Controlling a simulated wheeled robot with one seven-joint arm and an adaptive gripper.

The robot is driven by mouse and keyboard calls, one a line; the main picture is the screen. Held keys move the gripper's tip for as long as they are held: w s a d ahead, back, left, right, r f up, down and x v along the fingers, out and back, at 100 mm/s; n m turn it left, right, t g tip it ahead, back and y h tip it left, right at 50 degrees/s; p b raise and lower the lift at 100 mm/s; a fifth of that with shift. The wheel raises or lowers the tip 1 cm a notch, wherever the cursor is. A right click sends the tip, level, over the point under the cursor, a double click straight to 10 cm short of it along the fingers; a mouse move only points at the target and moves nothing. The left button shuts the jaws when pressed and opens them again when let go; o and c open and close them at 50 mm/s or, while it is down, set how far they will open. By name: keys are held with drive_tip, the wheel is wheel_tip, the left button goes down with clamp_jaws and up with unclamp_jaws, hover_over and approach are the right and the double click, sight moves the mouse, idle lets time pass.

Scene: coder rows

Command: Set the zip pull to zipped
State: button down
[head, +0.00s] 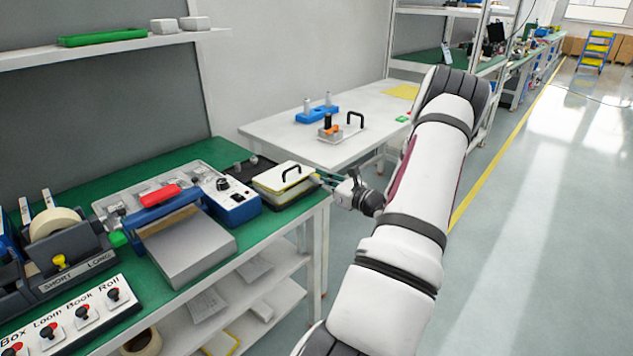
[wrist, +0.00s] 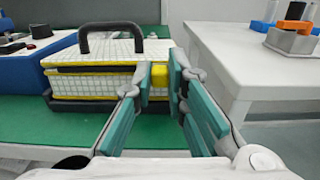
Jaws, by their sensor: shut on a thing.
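A white case with a grid pattern, yellow edging and a black carry handle sits near the right end of the green bench; it shows in the head view (head: 278,184) and the wrist view (wrist: 105,82). A yellow zip pull (wrist: 159,76) is at the case's near side, toward its right end in the wrist view. My gripper (head: 323,181) reaches the case from the right in the head view. In the wrist view its teal fingers (wrist: 160,84) are shut on the zip pull, one on each side. The fingers hide part of the case's right end.
A blue box with a knob (head: 232,202) stands left of the case. A press with a red handle (head: 160,195) is further left. A white table (head: 290,128) with a blue holder and an orange-topped fixture stands beyond. The floor to the right is clear.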

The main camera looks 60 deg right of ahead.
drive_tip(key=c, duration=1.6)
unclamp_jaws()
drive_tip(key=v, duration=1.2)
